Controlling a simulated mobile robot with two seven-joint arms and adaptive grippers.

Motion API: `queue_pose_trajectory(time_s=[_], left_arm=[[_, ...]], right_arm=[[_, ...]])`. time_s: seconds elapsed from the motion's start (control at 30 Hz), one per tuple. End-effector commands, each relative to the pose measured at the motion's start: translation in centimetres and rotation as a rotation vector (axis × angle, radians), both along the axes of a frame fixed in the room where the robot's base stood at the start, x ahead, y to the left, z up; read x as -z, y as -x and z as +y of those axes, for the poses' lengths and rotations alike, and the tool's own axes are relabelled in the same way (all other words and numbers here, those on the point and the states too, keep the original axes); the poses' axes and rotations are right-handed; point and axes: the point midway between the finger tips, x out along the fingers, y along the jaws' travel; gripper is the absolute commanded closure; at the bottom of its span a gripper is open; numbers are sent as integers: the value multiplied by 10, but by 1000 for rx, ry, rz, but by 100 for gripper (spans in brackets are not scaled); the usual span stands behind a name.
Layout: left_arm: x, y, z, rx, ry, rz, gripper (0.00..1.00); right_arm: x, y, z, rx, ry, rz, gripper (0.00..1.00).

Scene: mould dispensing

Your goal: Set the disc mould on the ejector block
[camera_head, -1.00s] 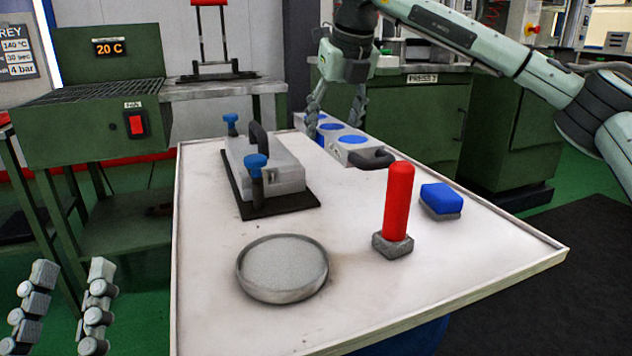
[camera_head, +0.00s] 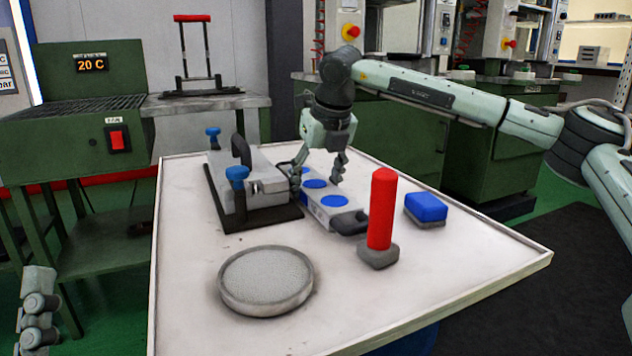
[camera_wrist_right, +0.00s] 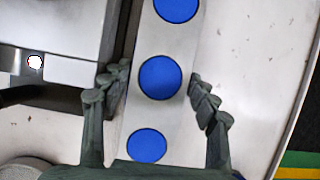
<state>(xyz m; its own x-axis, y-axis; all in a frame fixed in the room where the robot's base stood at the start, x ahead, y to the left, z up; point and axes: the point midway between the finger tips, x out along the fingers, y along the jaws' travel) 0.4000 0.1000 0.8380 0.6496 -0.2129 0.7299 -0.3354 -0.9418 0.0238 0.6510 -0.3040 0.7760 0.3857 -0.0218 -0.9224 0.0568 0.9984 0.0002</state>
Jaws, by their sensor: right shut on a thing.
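The disc mould (camera_head: 319,214) is a long grey bar with a row of round blue discs and a dark handle at its near end. My right gripper (camera_head: 318,176) is shut on it from above, with one finger along each side. The right wrist view shows the mould (camera_wrist_right: 188,38) between my right gripper's fingers (camera_wrist_right: 160,98). Whether the mould touches the table or hangs just above it I cannot tell. I cannot identify the ejector block for certain. My left gripper (camera_head: 38,312) is partly cut off at the lower left, away from the table.
A grey block (camera_head: 262,198) with blue knobs and a dark handle sits on a black mat (camera_head: 240,222), close left of the mould. A round grey dish (camera_head: 228,298), a red-handled tool (camera_head: 382,212) and a blue-topped block (camera_head: 427,207) stand nearby. The table's front right is clear.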

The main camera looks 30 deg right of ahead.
Motion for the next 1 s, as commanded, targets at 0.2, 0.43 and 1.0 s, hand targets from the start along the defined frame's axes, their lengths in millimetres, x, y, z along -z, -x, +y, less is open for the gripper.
queue_pose_trajectory(time_s=[0.2, 0.43, 1.0], left_arm=[[-1, 2, 1, -1, 4, -12, 60], [-1, 2, 1, -1, 4, -13, 60], [12, -13, -8, 11, -39, 137, 60]], right_arm=[[2, 0, 0, 0, 0, 1, 34], [2, 0, 0, 0, 0, 1, 32], [-75, 30, 2, 1, -1, -2, 32]])
